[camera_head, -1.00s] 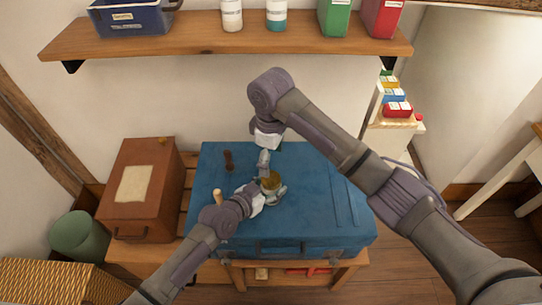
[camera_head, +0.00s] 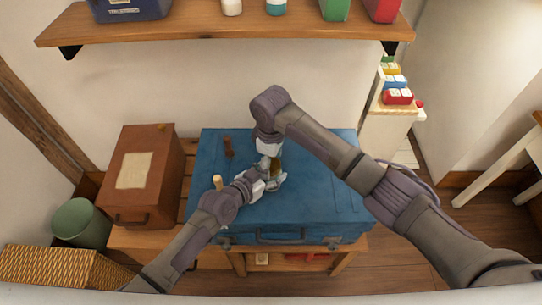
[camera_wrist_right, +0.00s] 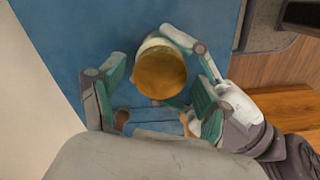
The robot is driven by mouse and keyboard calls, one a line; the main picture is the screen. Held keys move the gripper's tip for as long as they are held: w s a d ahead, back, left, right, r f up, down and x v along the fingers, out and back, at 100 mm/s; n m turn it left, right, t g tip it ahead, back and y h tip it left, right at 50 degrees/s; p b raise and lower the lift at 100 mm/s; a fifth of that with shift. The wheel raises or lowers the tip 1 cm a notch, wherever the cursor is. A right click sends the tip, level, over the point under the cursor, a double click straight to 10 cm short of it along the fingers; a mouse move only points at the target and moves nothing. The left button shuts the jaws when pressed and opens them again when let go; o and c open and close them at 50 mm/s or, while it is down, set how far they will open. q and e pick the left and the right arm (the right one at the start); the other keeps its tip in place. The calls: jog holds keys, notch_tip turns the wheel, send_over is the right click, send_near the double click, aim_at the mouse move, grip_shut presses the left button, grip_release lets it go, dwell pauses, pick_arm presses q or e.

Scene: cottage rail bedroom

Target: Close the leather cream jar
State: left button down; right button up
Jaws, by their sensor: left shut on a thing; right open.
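The jar (camera_wrist_right: 160,72), with a round golden-brown top and a pale side, stands on the blue case. In the head view, the jar (camera_head: 276,170) is partly hidden by my grippers. My left gripper (camera_head: 268,182) is shut around the jar low on its side. My right gripper (camera_head: 269,155) is right above the jar. In the right wrist view, my right gripper (camera_wrist_right: 157,95) is open, its teal fingers apart to either side of the jar. I cannot tell whether the golden-brown top is a lid or the cream.
The blue case (camera_head: 325,200) lies on a wooden bench. A dark brown tool (camera_head: 228,147) and a pale wooden peg (camera_head: 217,182) stand on it, left of the jar. A brown box (camera_head: 140,185) is at left. A shelf (camera_head: 210,32) with containers is above.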

jog(key=c, duration=1.2)
jog(key=o, duration=1.4)
notch_tip(320, 180, up, 12)
jog(key=shift+r, duration=0.1)
pick_arm(q)
jog(key=shift+c, duration=0.9)
grip_release()
